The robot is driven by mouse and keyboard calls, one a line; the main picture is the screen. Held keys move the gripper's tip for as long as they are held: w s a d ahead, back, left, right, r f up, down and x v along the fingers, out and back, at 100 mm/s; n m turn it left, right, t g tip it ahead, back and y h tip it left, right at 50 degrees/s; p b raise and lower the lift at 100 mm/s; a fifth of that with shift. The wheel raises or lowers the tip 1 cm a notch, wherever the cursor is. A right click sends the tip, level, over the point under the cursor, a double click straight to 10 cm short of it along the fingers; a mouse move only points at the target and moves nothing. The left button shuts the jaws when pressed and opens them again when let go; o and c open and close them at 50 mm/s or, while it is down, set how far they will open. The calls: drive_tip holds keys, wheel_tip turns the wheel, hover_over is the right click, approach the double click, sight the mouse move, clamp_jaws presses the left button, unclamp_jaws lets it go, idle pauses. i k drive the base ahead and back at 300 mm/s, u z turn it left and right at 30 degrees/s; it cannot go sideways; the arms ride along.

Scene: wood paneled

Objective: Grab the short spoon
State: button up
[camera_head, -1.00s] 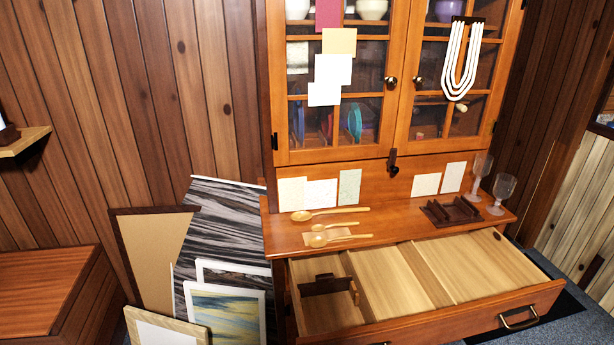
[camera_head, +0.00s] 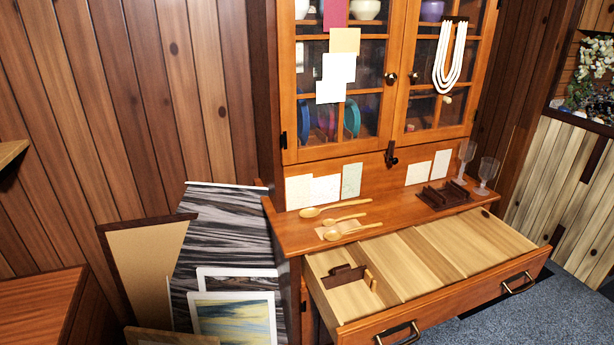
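Several light wooden spoons lie side by side on the left part of the cabinet's counter (camera_head: 400,208). The middle one looks the shortest, the short spoon (camera_head: 347,218), with its bowl to the left and handle to the right. A longer spoon (camera_head: 338,207) lies behind it. Another longer spoon (camera_head: 357,230) lies in front, partly over a small tan piece. My gripper is not in view.
The wide drawer (camera_head: 404,264) below the counter stands open, with a dark holder (camera_head: 343,276) inside at left. A dark rack (camera_head: 443,195) and glasses (camera_head: 484,175) stand at the counter's right. Framed pictures (camera_head: 238,316) lean at left. Carpet (camera_head: 500,322) is clear at right.

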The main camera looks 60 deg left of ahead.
sight(328, 221)
drive_tip(key=u, duration=1.75)
